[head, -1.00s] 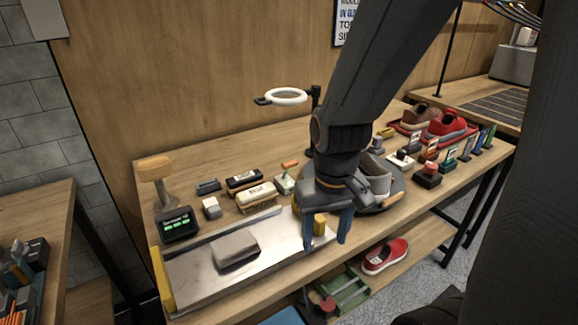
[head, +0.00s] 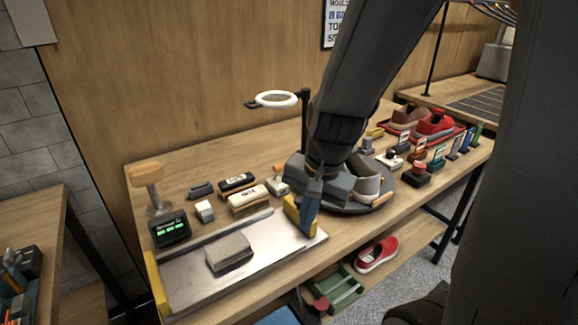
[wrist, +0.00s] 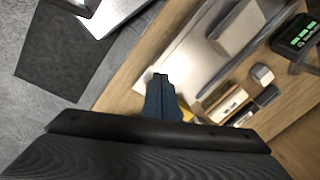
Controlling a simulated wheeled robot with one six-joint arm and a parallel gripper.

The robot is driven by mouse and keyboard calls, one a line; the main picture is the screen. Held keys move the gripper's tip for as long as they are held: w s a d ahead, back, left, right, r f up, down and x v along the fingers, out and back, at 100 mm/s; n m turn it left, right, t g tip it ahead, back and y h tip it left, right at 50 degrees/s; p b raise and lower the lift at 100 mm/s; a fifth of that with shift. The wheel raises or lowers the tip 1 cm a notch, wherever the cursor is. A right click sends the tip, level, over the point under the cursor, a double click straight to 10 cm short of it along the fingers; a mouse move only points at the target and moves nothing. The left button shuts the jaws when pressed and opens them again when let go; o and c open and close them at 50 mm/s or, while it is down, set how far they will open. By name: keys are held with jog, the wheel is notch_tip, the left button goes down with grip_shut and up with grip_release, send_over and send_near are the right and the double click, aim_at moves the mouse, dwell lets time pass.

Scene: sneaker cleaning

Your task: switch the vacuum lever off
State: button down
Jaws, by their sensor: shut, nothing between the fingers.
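A small pale switch box (head: 278,187) with an orange-tipped lever (head: 279,168) stands on the bench behind the metal tray, left of my wrist. It looks like the vacuum lever, but no label shows, and my arm partly covers it. My gripper (head: 307,231) points down at the right end of the tray, in front of the lever and apart from it. Its blue fingers are shut and empty. The wrist view also shows the shut fingers (wrist: 160,80). A yellow end piece (head: 293,213) of the tray is right beside the fingers.
The metal tray (head: 190,284) holds a grey block (head: 229,251). Two brushes (head: 248,197) and a green-lit display (head: 170,229) stand near it. A ring lamp (head: 276,99) rises behind. A grey shoe (head: 366,184) sits on a round stand, close to my wrist.

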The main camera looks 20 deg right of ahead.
aim_at(278, 172)
jog(key=w+d+r+m+t+p, duration=0.1)
jog(key=w+r+m, duration=0.3)
jog(key=m, duration=0.8)
jog(key=w+d+r+m+t+p, duration=0.2)
jog(key=w+m, duration=0.4)
jog(key=m, duration=0.6)
notch_tip(278, 172, up, 2)
jog(key=shift+w+d+r+t+y+p, duration=0.15)
jog(key=shift+w+d+t+y+p, duration=0.15)
jog(key=shift+d+t, duration=0.35)
jog(key=b+x, duration=0.5)
jog(key=x, duration=0.5)
jog(key=shift+f+b, duration=0.25)
jog(key=shift+b, duration=0.05)
jog(key=shift+w+a+r+p, duration=0.15)
jog(key=shift+w+r+p, duration=0.1)
jog(key=shift+w+p, duration=0.3)
jog(key=shift+w+a+r+p, duration=0.2)
jog(key=shift+w+r+p, duration=0.15)
jog(key=shift+w, duration=0.35)
jog(key=shift+w+a+r+p, duration=0.15)
jog(key=shift+w+r+p, duration=0.05)
jog(key=shift+w+p, duration=0.35)
